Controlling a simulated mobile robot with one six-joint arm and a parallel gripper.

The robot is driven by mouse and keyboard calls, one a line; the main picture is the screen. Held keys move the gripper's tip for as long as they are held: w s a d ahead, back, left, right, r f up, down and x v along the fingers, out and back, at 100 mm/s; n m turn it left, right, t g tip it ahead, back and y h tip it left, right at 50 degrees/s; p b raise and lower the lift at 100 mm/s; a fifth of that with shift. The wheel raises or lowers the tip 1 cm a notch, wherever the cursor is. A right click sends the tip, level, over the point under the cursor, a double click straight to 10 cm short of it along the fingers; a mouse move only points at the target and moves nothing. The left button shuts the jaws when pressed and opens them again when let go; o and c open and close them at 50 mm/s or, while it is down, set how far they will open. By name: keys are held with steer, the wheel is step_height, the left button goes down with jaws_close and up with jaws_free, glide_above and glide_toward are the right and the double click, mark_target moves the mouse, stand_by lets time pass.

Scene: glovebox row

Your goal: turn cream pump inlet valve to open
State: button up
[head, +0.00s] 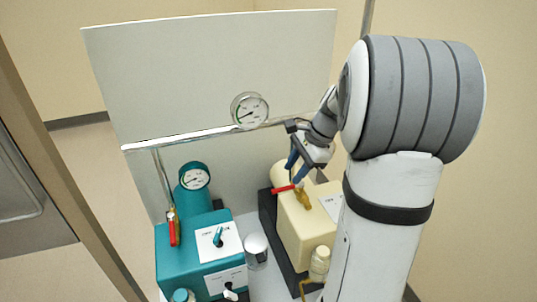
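The cream pump (292,238) stands on a dark base at the right of the bench. Its brass inlet valve (303,201) is at the upper part of the pump. The valve's red lever (282,189) points left in the picture, roughly level. My gripper (296,174) has dark blue fingers and is just above the lever and the brass valve body. The fingers overlap the lever's right end in this view, so I cannot tell whether they touch it or how wide they are apart. My arm hides part of the pump's right side.
A teal pump (178,256) stands left, with its own red valve lever (174,232) hanging down and a gauge (194,179) on top. A silver cylinder (256,246) is between the pumps. A second gauge (249,110) is on the pipe before the pale back panel (205,70).

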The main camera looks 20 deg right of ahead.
mark_target(284, 189)
steer(key=x, duration=0.4)
steer(key=w+x, duration=0.1)
steer(key=x, duration=0.2)
steer(key=shift+d+f, duration=0.1)
steer(key=shift+d, duration=0.05)
steer(key=shift+c, duration=0.3)
jaws_close()
steer(key=shift+d, duration=0.1)
